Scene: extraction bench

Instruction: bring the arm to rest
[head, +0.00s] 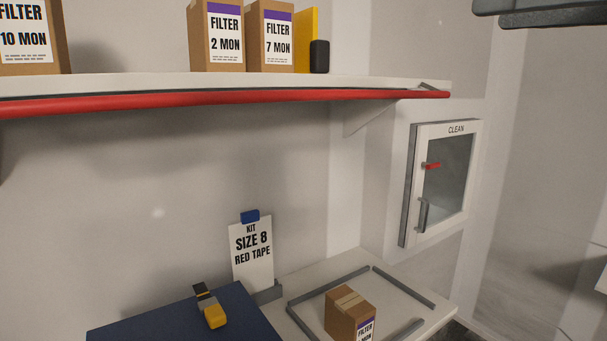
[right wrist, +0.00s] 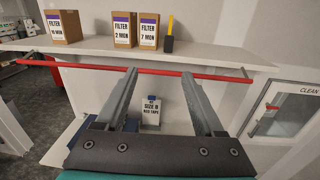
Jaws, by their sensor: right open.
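My right gripper (right wrist: 159,75) is open in the right wrist view, its two grey fingers wide apart with nothing between them. Its fingers point toward the red bar (right wrist: 150,68) along the shelf's front edge; whether they touch it I cannot tell. In the head view, only a dark grey piece of my right arm or gripper (head: 545,12) shows at the top right corner, clear of the bench. My left gripper is in neither view.
The shelf (head: 390,84) carries filter boxes (head: 217,36) and a yellow item. Below stand a kit card (head: 252,255), a dark blue surface (head: 180,322) with a yellow-and-grey tool (head: 209,307), and a box (head: 346,314) inside grey rails. A "CLEAN" cabinet (head: 441,180) hangs at the right.

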